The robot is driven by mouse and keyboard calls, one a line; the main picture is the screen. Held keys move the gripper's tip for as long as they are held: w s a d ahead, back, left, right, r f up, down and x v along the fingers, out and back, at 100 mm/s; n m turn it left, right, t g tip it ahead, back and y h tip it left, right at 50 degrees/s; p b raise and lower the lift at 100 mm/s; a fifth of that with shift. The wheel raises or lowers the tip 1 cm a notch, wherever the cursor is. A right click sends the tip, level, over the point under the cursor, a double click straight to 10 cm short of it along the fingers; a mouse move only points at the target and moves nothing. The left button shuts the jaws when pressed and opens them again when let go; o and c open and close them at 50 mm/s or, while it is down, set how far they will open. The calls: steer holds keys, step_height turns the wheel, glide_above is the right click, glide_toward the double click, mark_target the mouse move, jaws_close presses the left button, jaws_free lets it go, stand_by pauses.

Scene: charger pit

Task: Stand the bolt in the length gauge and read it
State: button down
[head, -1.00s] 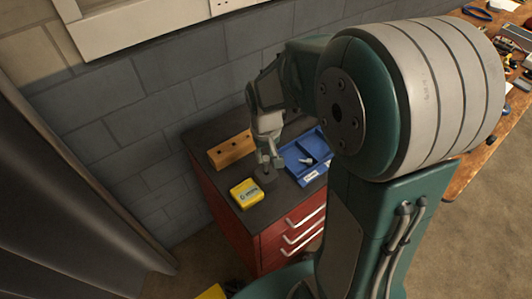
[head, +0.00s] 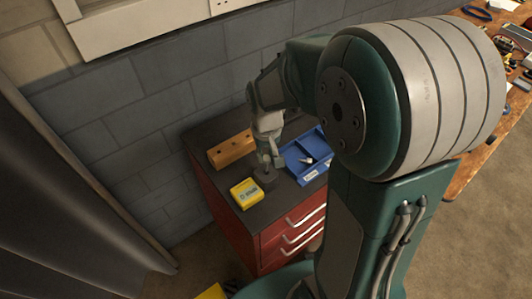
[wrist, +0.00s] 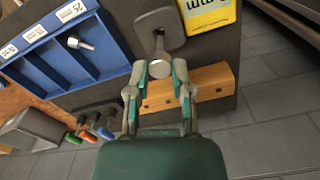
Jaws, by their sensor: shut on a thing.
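My gripper (wrist: 160,78) is shut on a bolt (wrist: 157,66), whose round pale head shows between the fingertips in the wrist view. Its shank points away toward the dark grey length gauge (wrist: 146,22) and overlaps it in the picture. I cannot tell whether the bolt's end is inside the gauge or just above it. In the head view my gripper (head: 270,163) is right over the gauge (head: 265,180), and the bolt is too small to make out. The gauge's reading is not visible.
A yellow box (head: 246,193) sits beside the gauge. A drilled wooden block (head: 232,150) lies behind. A blue tray (head: 292,153) with labelled compartments holds another bolt (wrist: 82,44). All stand on a dark-topped red drawer cabinet (head: 222,203); a cluttered workbench (head: 490,120) is at right.

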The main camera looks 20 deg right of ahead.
mark_target(266, 160)
steer(key=shift+f, duration=2.7)
stand_by(0.8)
steer(key=shift+c, duration=2.2)
jaws_free()
step_height(266, 160, up, 12)
steer(key=shift+f, duration=0.1)
steer(key=s+r+t, duration=0.5)
steer(key=s+r, duration=0.4)
steer(key=s, duration=0.5)
steer(key=shift+r+t, duration=0.3)
